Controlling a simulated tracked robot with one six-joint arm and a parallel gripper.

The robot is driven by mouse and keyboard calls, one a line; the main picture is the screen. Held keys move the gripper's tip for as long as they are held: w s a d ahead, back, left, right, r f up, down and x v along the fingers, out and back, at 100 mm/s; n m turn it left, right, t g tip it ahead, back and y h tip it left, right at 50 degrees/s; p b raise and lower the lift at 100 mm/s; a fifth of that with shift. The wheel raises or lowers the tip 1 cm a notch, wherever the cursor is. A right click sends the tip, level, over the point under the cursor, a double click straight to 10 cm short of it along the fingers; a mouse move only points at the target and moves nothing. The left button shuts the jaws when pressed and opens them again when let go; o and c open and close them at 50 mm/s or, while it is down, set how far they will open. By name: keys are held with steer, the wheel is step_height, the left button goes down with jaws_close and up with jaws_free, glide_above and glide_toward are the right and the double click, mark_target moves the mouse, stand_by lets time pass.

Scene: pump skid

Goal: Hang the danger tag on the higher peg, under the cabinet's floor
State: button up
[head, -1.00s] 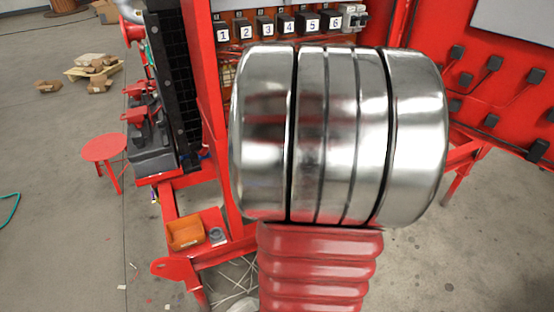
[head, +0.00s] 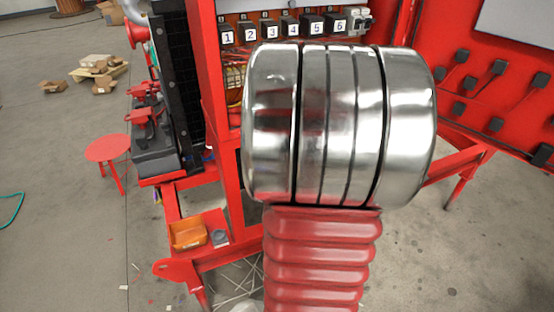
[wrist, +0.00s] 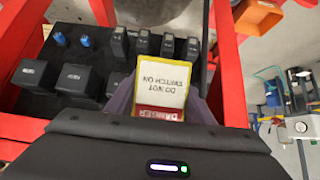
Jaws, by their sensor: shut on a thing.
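The danger tag (wrist: 160,90) shows in the wrist view, white with a red band and yellow edge. In the head view my own arm hides the gripper and tag. The open red cabinet (head: 207,85) stands behind my arm, with a row of numbered switches 1 to 6 (head: 283,31) inside. Its lower inside and floor are mostly hidden by my arm. I cannot make out the higher peg in either view.
In the wrist view, black blocks (wrist: 80,80) and blue knobs (wrist: 84,41) sit on a dark panel left of the tag, with red frame bars around. The head view shows an orange bin (head: 187,236), a red stool (head: 107,148) and open floor at left.

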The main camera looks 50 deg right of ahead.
steer(key=o, duration=1.1)
steer(key=shift+o, duration=0.2)
steer(key=shift+r, duration=0.1)
steer(key=v, duration=1.3)
steer(key=shift+s, duration=0.25)
steer(key=shift+a+r, duration=0.1)
steer(key=shift+a, duration=0.05)
